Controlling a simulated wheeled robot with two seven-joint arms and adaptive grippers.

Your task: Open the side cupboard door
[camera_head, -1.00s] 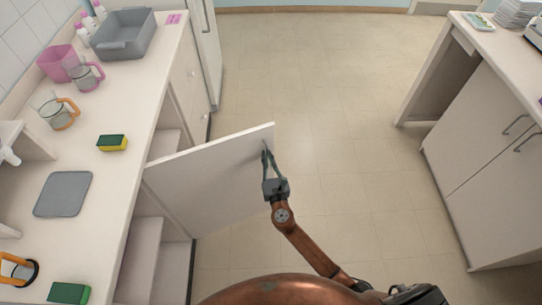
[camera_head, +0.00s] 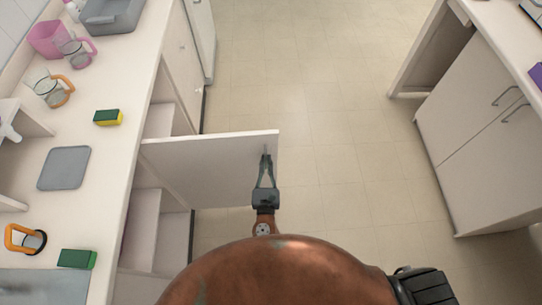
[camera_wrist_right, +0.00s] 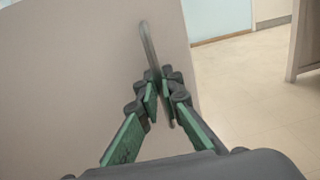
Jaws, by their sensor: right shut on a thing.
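The side cupboard door (camera_head: 205,170) is white and stands swung well out from the left counter, with shelves showing behind it. In the right wrist view the door's face (camera_wrist_right: 75,75) fills the left half. Its grey bar handle (camera_wrist_right: 151,45) runs between the fingers of my right gripper (camera_wrist_right: 160,92). In the head view my right gripper (camera_head: 266,160) is at the door's outer end, shut on the handle. My left gripper is not in view.
The left counter (camera_head: 115,160) holds a grey mat (camera_head: 64,168), sponges (camera_head: 108,117), jugs (camera_head: 54,90) and a grey basin (camera_head: 110,15). A cabinet (camera_head: 480,150) stands at the right. The floor (camera_head: 310,110) between is clear.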

